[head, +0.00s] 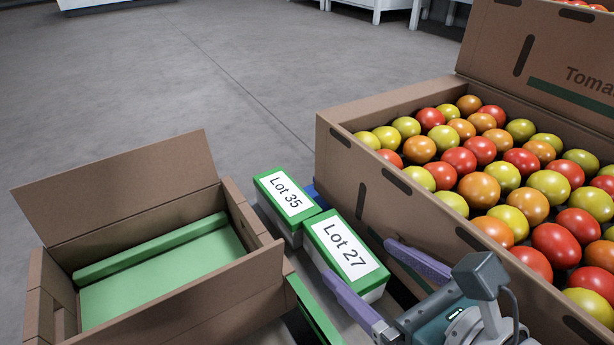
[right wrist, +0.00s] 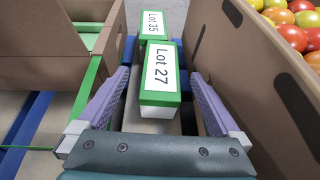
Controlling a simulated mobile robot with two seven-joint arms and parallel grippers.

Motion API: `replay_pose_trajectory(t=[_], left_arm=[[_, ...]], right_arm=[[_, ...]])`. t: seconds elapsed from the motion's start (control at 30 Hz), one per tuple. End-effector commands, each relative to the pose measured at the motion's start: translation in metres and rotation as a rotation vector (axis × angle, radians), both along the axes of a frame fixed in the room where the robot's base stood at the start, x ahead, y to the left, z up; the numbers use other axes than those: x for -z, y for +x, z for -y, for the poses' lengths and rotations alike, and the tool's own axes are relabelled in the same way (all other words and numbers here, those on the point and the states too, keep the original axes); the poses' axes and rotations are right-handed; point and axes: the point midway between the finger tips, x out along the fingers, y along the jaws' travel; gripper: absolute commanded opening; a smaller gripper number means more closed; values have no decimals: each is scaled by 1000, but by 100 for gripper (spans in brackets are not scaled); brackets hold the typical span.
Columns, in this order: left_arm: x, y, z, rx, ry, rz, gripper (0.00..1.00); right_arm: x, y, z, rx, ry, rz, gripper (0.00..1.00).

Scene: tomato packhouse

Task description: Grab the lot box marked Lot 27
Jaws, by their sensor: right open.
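The Lot 27 box (head: 345,250) is white with a green lid rim and a white label reading "Lot 27". It stands between the open carton and the tomato bin, and also shows in the right wrist view (right wrist: 160,75). My right gripper (head: 359,259) is open, with one purple finger on each side of the near part of this box. In the right wrist view the box lies between the fingers (right wrist: 159,76), with visible gaps on both sides. The Lot 35 box (head: 285,196) stands just behind it, label up. My left gripper is out of view.
A brown carton (head: 262,268) with a green item inside stands close on the left. A large tomato bin (head: 345,170) rises close on the right. The lane between them is narrow. Open grey floor (head: 200,80) lies beyond.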

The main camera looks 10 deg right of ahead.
Motion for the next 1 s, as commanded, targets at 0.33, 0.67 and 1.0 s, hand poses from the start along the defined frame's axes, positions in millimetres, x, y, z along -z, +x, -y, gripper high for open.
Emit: replay_pose_trajectory(t=[0.33,0.67,1.0], left_arm=[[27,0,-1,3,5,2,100],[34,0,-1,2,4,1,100],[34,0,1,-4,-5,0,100]], right_arm=[[24,38,-9,-1,-3,4,100],[29,58,-15,-2,-3,0,100],[29,57,-15,-2,-3,0,74]])
